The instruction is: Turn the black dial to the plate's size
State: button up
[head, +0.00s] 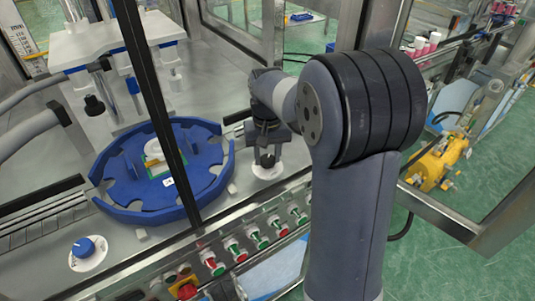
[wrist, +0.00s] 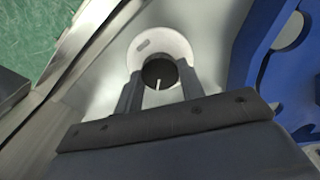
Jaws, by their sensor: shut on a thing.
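The black dial (wrist: 160,73) sits on a round white plate (wrist: 165,43) on the metal deck. A white pointer line on the dial's top shows in the wrist view. My gripper (wrist: 160,88) points down with one finger on each side of the dial and is shut on it. In the head view my gripper (head: 267,152) stands over the same spot, to the right of the blue turntable, and mostly hides the dial. The blue turntable (head: 135,214) holds a small green and white piece (head: 153,160) with a label near it. I cannot read any size marks.
A blue dial (head: 84,248) on a white disc sits at the front left. Several red and green buttons (head: 234,246) line the front panel. A dark frame post (head: 150,90) crosses before the turntable. Metal posts stand behind my arm.

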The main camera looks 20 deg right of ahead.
aim_at(268, 159)
jog(key=o, duration=1)
notch_tip(268, 159, up, 11)
jog(key=shift+f, duration=0.1)
